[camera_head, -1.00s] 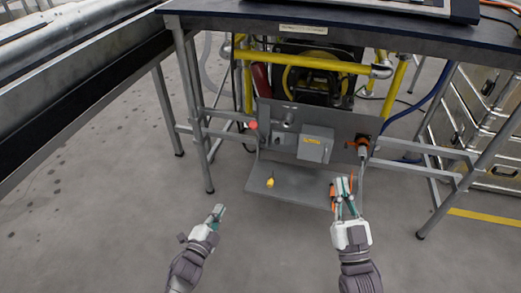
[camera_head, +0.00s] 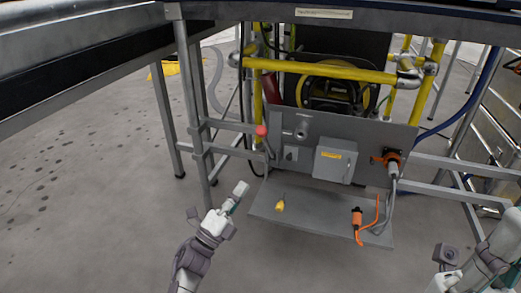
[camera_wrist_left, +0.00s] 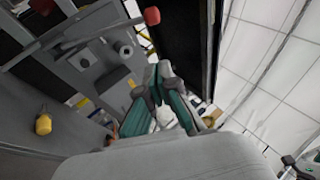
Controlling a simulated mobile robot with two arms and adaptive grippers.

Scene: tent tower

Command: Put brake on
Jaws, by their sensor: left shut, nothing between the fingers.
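A lever with a red knob (camera_head: 261,130) stands at the left edge of the grey panel (camera_head: 310,128) under the table. The knob also shows at the top of the left wrist view (camera_wrist_left: 152,16). My left gripper (camera_head: 240,188) is shut and empty, below and slightly left of the lever, apart from it. Its closed fingers show in the left wrist view (camera_wrist_left: 160,98). My right gripper (camera_head: 513,208) is partly cut off at the right edge, far from the lever; its fingers are not clear.
A table leg (camera_head: 188,100) stands left of the lever.

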